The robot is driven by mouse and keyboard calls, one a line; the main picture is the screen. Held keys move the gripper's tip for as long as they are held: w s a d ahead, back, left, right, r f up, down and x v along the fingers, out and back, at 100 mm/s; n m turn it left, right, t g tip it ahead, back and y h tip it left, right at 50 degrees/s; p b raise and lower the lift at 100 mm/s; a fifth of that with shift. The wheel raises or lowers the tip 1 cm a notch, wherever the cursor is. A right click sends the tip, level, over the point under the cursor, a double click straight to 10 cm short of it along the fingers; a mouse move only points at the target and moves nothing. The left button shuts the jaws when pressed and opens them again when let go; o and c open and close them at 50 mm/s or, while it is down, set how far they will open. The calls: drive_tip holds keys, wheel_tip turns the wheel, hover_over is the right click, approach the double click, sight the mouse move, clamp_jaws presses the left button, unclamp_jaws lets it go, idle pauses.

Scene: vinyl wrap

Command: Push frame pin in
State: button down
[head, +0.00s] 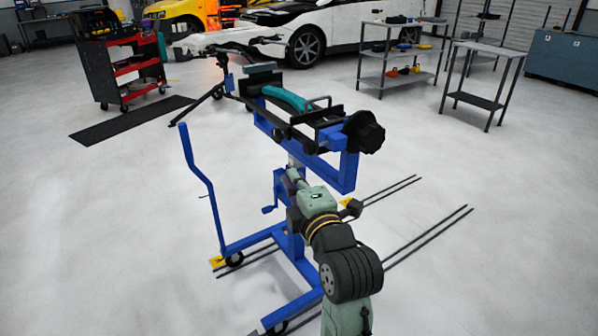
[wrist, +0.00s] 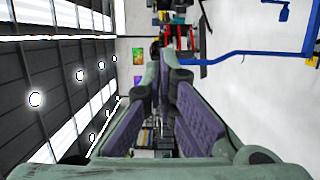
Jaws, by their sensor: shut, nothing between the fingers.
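The blue wheeled frame (head: 345,170) stands in the middle of the head view, with a black knob (head: 364,132) at the right end of its top bar. A small blue crank-like piece (head: 269,209) sticks out left of its column; I cannot tell for sure which part is the frame pin. My gripper (head: 291,174) is in front of the upper column, below the top bar; whether it touches is unclear. In the wrist view my gripper (wrist: 161,52) has its purple-padded fingers together at the tips, empty. Blue frame bars (wrist: 255,54) show there at upper right, apart from the fingers.
A teal curved part (head: 287,98) lies on the top bar. The upright blue handle (head: 196,185) rises at left. A red tool cart (head: 128,65), grey tables (head: 487,52) and a white car (head: 345,25) stand behind. Open floor lies on both sides.

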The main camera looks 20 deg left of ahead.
sight(311, 151)
drive_tip(key=w+a+p, duration=0.2)
drive_tip(key=w+p, duration=0.2)
drive_tip(key=w, duration=0.5)
drive_tip(key=shift+p, duration=0.3)
drive_tip(key=shift+a, duration=0.1)
drive_tip(key=shift+w+d+f+b, duration=0.15)
drive_tip(key=shift+w+d+b, duration=0.65)
drive_tip(key=shift+w+b, duration=0.2)
drive_tip(key=shift+w+d, duration=0.2)
drive_tip(key=shift+w, duration=0.1)
drive_tip(key=shift+r, duration=0.2)
drive_tip(key=shift+d, duration=0.1)
